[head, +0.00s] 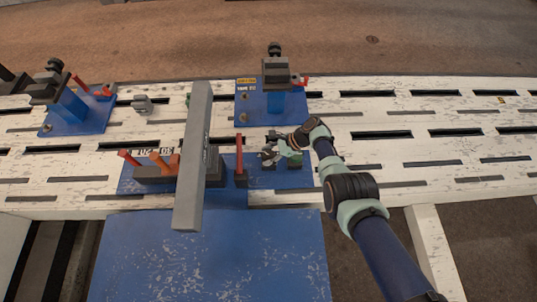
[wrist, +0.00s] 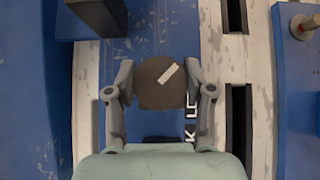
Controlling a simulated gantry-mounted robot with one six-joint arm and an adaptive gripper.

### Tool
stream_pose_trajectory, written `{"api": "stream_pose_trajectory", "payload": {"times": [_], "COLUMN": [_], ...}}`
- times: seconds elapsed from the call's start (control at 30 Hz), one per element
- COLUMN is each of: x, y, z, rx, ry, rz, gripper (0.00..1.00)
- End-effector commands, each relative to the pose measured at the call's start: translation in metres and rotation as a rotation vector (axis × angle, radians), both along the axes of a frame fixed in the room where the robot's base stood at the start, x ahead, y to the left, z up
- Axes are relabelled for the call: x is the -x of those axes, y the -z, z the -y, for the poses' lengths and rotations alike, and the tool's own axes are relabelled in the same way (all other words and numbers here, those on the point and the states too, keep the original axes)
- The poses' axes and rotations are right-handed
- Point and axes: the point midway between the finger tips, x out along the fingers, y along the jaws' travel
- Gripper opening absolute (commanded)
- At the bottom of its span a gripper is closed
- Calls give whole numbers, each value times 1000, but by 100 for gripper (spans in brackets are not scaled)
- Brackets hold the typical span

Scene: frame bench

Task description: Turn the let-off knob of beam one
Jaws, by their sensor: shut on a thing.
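In the wrist view, a dark round knob (wrist: 155,92) with a white bar mark sits between the two fingers of my gripper (wrist: 160,80). The fingers are shut on it from both sides. The white mark slants up to the right. In the head view, my gripper (head: 273,154) is over the right part of the blue plate (head: 296,178) at the front of the bench; the knob cannot be made out clearly there. Part of a white-lettered label (wrist: 190,128) shows beside the knob in the wrist view, partly hidden by a finger.
A long grey beam (head: 193,160) stands left of my gripper, with a red upright lever (head: 239,155) between. Red and orange levers (head: 160,162) stand farther left. A blue fixture (head: 271,105) stands behind. The slotted white bench (head: 440,155) is clear at right.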

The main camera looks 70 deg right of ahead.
Motion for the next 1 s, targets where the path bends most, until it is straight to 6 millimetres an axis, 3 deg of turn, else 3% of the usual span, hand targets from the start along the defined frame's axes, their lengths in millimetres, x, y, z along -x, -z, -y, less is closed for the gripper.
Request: {"api": "stream_pose_trajectory", "payload": {"times": [0.4,0.43,0.57,1.0], "x": [0,0,0,4], "y": [1,1,1,-4], "z": [0,0,0,3], "rx": [0,0,0,3], "ry": [-3,-3,-2,-3], "rz": [-2,-2,-2,1], "gripper": [18,56,78,79]}}
